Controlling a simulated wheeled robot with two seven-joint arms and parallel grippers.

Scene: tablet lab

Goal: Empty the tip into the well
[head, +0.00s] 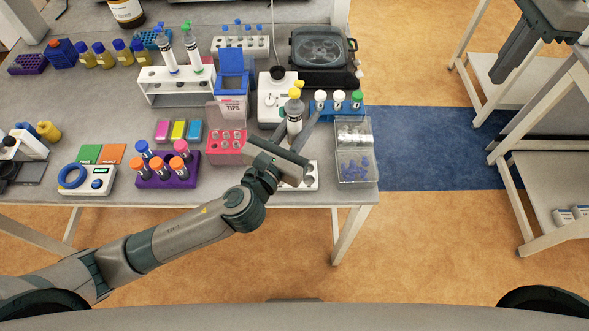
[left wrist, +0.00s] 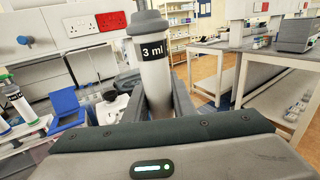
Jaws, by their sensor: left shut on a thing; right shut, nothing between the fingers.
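My left gripper (head: 296,132) is shut on a pipette (head: 294,112) with a yellow top, which it holds upright over the front right part of the bench. In the left wrist view the pipette (left wrist: 153,60) stands between the fingers and reads "3 ml". Its lower end and any tip on it are hidden behind the gripper. A white block with round wells (head: 312,178) lies at the bench's front edge, partly hidden by my left gripper. I cannot tell whether the pipette is directly above a well. My right gripper (head: 502,75) is shut and empty at the upper right, away from the bench.
A pink rack (head: 225,155) and a purple tube rack (head: 165,181) stand left of the gripper. A blue rack of capped tubes (head: 342,110) and a clear bin (head: 357,170) stand to its right.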

